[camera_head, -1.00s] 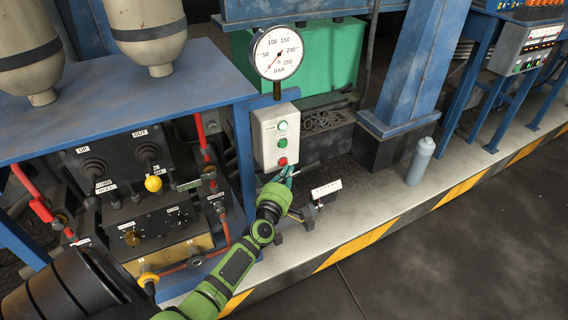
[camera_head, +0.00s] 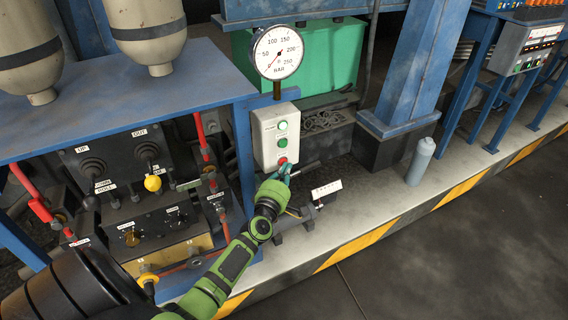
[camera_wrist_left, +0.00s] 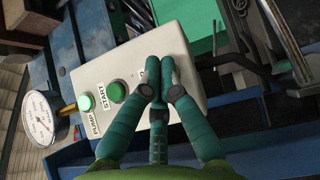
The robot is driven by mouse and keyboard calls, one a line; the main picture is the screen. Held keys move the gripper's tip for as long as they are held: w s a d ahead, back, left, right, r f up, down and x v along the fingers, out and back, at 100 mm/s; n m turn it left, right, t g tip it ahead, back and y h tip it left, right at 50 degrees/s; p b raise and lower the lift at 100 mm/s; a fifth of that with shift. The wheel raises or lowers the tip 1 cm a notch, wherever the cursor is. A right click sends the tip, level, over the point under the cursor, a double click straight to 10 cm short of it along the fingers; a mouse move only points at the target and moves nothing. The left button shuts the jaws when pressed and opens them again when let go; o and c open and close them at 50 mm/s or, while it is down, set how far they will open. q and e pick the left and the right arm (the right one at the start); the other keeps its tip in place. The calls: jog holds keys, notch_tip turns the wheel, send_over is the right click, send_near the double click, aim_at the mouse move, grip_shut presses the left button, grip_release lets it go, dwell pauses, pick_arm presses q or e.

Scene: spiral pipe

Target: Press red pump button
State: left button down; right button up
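The red pump button (camera_head: 282,160) is the lowest button on a light grey control box (camera_head: 265,137) below the pressure gauge. Most of it shows just above my left fingertips in the head view. My left gripper (camera_head: 284,171) has teal fingers drawn together, with its tips at the lower front of the box. Whether they touch the button cannot be told. In the left wrist view the fingers (camera_wrist_left: 160,88) converge over the box face past the START label and hide the red button. The gripper holds nothing that I can see. My right gripper is out of view.
A green button (camera_head: 282,142) and a pale green lamp (camera_head: 282,126) sit above the red one. The round gauge (camera_head: 277,52) stands over the box. A lever panel (camera_head: 120,170) is at left, a small white sign (camera_head: 326,189) at right, a grey bottle (camera_head: 421,161) farther right.

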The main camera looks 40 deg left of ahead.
pick_arm(q)
jog(key=shift+a, duration=0.15)
dwell(0.3)
jog(key=shift+s+d+p, duration=0.3)
jog(key=shift+d, duration=0.4)
jog(key=d, duration=0.1)
jog(key=s+d+p, duration=0.1)
jog(key=d, duration=0.1)
jog(key=s+d, duration=0.1)
jog(key=shift+s+d+p, duration=0.1)
jog(key=shift+d+p, duration=0.2)
jog(key=shift+p, duration=0.05)
dwell(0.6)
